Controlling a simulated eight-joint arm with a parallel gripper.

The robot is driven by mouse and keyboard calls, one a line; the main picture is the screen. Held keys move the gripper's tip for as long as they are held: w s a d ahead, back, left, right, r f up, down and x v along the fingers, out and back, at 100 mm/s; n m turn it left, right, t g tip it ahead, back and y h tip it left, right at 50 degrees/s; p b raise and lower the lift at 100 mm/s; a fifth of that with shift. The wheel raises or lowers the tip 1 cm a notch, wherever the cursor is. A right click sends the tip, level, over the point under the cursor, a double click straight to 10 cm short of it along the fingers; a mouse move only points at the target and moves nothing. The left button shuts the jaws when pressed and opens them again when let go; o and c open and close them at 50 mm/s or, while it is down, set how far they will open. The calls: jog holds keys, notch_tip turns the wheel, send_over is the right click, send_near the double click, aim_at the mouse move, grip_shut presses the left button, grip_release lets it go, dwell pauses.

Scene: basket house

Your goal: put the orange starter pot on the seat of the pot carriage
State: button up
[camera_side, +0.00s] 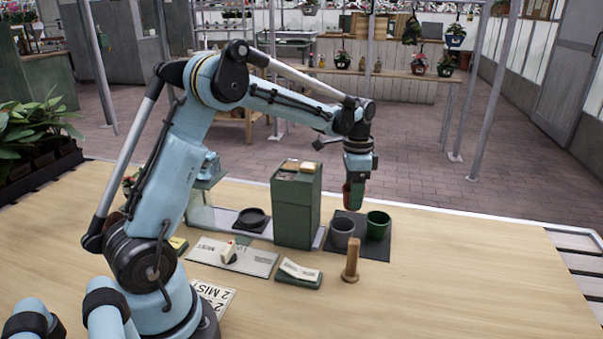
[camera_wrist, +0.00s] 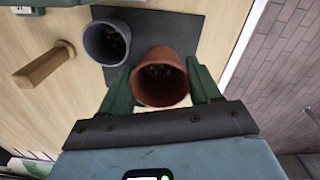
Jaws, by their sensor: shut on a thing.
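The orange starter pot (camera_wrist: 160,76) is between the two green fingers of my gripper (camera_wrist: 162,88), with its open top and dark contents facing the wrist camera. In the side view my gripper (camera_side: 355,194) points down and is shut on the pot, held above the dark mat (camera_side: 364,250); only a reddish sliver of the pot shows there. A black round dish (camera_side: 251,217) sits on a grey strip left of a tall green box (camera_side: 296,208). It may be the seat of the pot carriage, but I cannot tell for sure.
A grey pot (camera_side: 341,232) and a green pot (camera_side: 378,225) stand on the mat below my gripper. A wooden peg (camera_side: 351,262) stands in front. Cards (camera_side: 300,271) and printed plates (camera_side: 232,256) lie left of it. The table's right side is clear.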

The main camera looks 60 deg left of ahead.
jog(key=s+d+r, duration=0.2)
jog(key=d+r, duration=0.3)
jog(key=d, duration=0.3)
notch_tip(320, 180, up, 11)
jog(key=s+a+n, duration=0.1)
jog(key=s+a, duration=0.1)
jog(key=a, duration=0.1)
jog(key=s+a+n, duration=0.2)
jog(key=a, duration=0.2)
jog(key=s+a+n, duration=0.2)
jog(key=s+a, duration=0.1)
jog(key=a, duration=0.1)
jog(key=shift+r, duration=0.4)
jog(key=s+a+n, duration=0.7)
jog(key=s+a, duration=0.2)
jog(key=s, duration=0.3)
jog(key=shift+s+f, duration=0.15)
jog(key=shift+f, duration=4.9)
jog(key=shift+s+f, duration=0.15)
jog(key=shift+f, duration=4.9)
jog(key=shift+f, duration=0.2)
